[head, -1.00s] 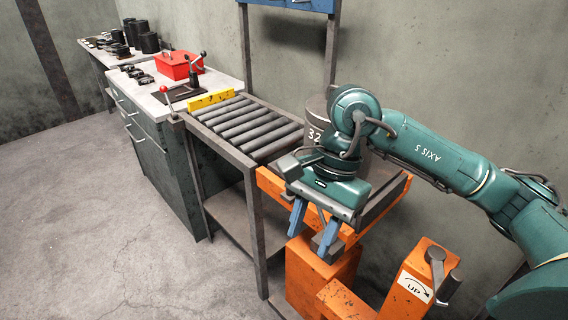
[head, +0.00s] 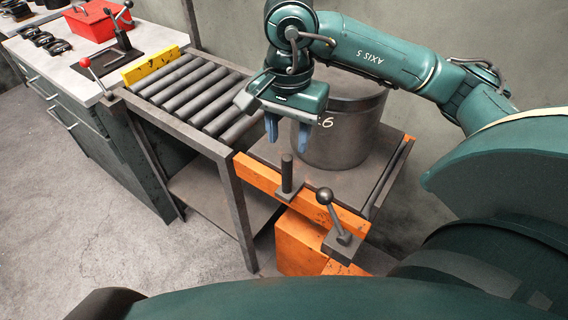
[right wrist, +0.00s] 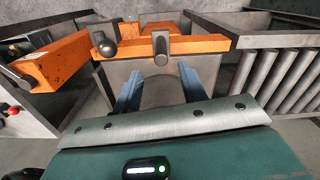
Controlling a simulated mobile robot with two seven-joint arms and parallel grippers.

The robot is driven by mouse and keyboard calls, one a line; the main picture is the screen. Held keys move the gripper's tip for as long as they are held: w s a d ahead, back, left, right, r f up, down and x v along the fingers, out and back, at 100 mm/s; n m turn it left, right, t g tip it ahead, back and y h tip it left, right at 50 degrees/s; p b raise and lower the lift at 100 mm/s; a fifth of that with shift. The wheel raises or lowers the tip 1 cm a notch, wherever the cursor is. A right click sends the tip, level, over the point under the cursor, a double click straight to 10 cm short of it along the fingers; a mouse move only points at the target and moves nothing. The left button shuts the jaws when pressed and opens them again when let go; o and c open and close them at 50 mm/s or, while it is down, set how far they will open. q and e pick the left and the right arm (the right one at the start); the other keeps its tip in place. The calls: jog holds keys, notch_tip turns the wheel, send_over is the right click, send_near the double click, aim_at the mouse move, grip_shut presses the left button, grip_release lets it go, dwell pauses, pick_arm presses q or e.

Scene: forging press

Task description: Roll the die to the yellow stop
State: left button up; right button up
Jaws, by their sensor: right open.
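The die is a large dark grey cylinder (head: 340,140) with white markings. It stands upright on the flat deck of the orange-framed lift table (head: 258,172). The yellow stop (head: 150,66) is a bar across the far left end of the roller conveyor. My right gripper (head: 288,142) is open, its blue fingers pointing down at the near left side of the die. I cannot tell whether they touch it. In the right wrist view the open fingers (right wrist: 160,82) straddle a grey curved shape. My left gripper is not in view.
The roller conveyor (head: 205,95) adjoins the table's left side, and its rollers are clear. A dark post (head: 287,174) and a ball-handled lever (head: 335,218) rise at the table's orange front rail. A red box (head: 97,20) and a red-knobbed lever (head: 88,66) are beyond the conveyor.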

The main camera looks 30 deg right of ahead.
aim_at(287, 170)
notch_tip(287, 170, down, 10)
jog(key=shift+f+p, duration=0.1)
jog(key=shift+p, duration=0.3)
jog(key=shift+w, duration=0.1)
grip_shut()
dwell(0.4)
